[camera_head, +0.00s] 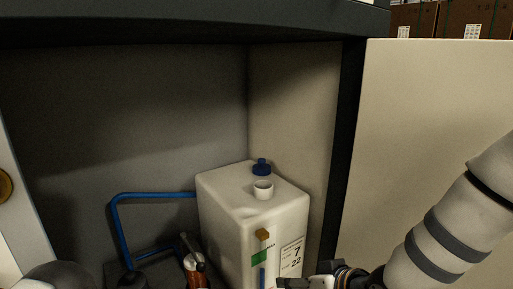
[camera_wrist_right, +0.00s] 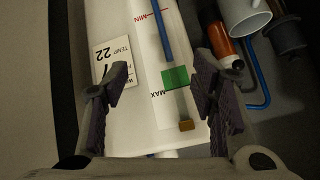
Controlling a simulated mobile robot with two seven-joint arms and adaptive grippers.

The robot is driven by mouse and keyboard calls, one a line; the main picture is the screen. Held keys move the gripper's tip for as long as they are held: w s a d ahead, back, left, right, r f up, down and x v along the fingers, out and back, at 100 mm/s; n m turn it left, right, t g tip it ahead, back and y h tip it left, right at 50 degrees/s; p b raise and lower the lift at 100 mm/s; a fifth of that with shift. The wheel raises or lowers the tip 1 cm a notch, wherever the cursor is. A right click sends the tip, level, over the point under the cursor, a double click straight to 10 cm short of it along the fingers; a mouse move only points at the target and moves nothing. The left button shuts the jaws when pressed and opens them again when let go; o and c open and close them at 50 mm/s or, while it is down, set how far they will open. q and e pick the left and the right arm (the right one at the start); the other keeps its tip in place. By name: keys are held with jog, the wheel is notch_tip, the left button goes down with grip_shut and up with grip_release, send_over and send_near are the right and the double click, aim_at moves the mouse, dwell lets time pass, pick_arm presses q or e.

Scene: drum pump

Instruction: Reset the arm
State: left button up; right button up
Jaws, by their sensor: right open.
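My right arm comes in from the right in the head view. Its gripper (camera_head: 292,283) is at the bottom edge, in front of the lower right of a white canister (camera_head: 225,205). In the right wrist view the right gripper (camera_wrist_right: 160,75) is open, its two dark fingers spread with nothing held between them. Beyond the fingers is the canister's labelled face (camera_wrist_right: 135,45), with MIN and MAX marks, a green patch (camera_wrist_right: 175,77) and a blue strip (camera_wrist_right: 165,28). Whether the fingers touch the canister cannot be told. My left gripper does not show.
The canister stands in a dark-framed recess, with a blue cap (camera_head: 262,167) and a white open neck (camera_head: 262,189) on top. A blue pipe (camera_head: 118,225) and an orange-and-metal part (camera_head: 193,262) are left of it. A pale panel (camera_head: 415,125) is at right.

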jog(key=s+d+f+m+g+h+p, duration=0.1)
jog(key=s+d+f+g, duration=0.1)
jog(key=s+f, duration=0.35)
jog(key=s+d+f+m+g+h, duration=0.1)
jog(key=s+d+f, duration=0.15)
jog(key=s, duration=0.55)
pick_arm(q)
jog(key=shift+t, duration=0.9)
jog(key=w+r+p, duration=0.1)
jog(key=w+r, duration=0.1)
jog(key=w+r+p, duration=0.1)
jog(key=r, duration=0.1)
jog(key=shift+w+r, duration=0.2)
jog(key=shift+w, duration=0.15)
pick_arm(e)
jog(key=s+d+f+g+h, duration=0.1)
jog(key=s+d+g, duration=0.1)
jog(key=s, duration=0.8)
jog(key=s+d+f+m+g+h, duration=0.1)
jog(key=s+d+f+g, duration=0.1)
jog(key=s, duration=0.8)
jog(key=s+d+f+g+h, duration=0.1)
jog(key=s+d+f+g, duration=0.1)
jog(key=s, duration=0.8)
jog(key=d+g, duration=0.1)
jog(key=d, duration=0.1)
jog(key=shift+s+d+f+m, duration=0.15)
jog(key=shift+s+d+m, duration=0.15)
jog(key=shift+d, duration=0.05)
